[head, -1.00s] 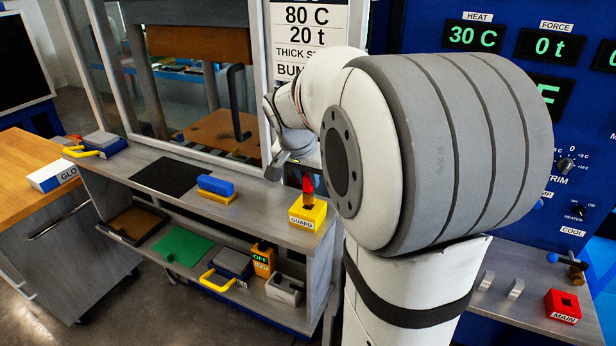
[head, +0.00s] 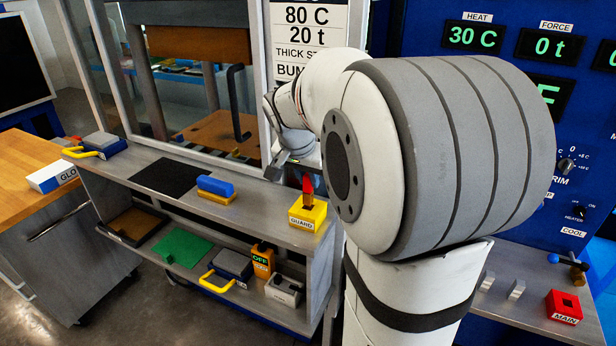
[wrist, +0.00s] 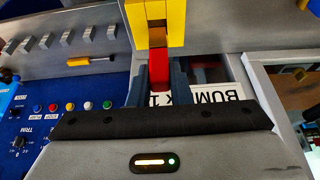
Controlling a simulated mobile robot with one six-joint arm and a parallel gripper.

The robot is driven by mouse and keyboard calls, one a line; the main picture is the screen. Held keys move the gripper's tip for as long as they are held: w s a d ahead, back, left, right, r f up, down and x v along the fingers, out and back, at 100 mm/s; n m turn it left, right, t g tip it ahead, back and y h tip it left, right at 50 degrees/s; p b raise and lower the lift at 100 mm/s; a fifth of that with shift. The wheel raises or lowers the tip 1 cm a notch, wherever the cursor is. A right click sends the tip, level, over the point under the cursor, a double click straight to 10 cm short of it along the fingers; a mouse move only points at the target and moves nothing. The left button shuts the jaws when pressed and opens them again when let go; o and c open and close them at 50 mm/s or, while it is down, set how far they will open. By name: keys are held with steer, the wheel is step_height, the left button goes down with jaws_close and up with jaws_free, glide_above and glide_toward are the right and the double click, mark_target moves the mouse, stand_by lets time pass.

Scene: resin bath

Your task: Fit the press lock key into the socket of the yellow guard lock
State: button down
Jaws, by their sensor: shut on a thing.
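The yellow guard lock (head: 308,215) stands on the right end of the grey upper shelf, its GUARD label facing front. The press lock key (head: 307,185) has a red handle and stands roughly upright over the lock's top. In the wrist view, my gripper (wrist: 158,80) is shut on the red handle of the key (wrist: 159,68), one dark finger on each side. The key's brass end points at the dark socket of the yellow lock (wrist: 141,14). I cannot tell how far the brass end is inside. In the head view my arm partly hides the gripper.
A blue-and-yellow block (head: 216,189) and a black mat (head: 163,176) lie left of the lock. The lower shelf holds a green mat (head: 180,247) and an orange OFF tag block (head: 263,260). A red MAIN lock (head: 564,307) stands on the right bench.

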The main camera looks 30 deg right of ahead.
mark_target(306, 183)
steer(key=shift+f+b, duration=0.2)
steer(key=shift+b, duration=0.15)
stand_by(0.3)
steer(key=shift+f+b, duration=0.3)
steer(key=shift+f, duration=0.05)
steer(key=shift+f+b, duration=1.1)
steer(key=shift+f, duration=0.05)
steer(key=c, duration=1.3)
jaws_free()
steer(key=shift+o, duration=0.2)
steer(key=v, duration=0.8)
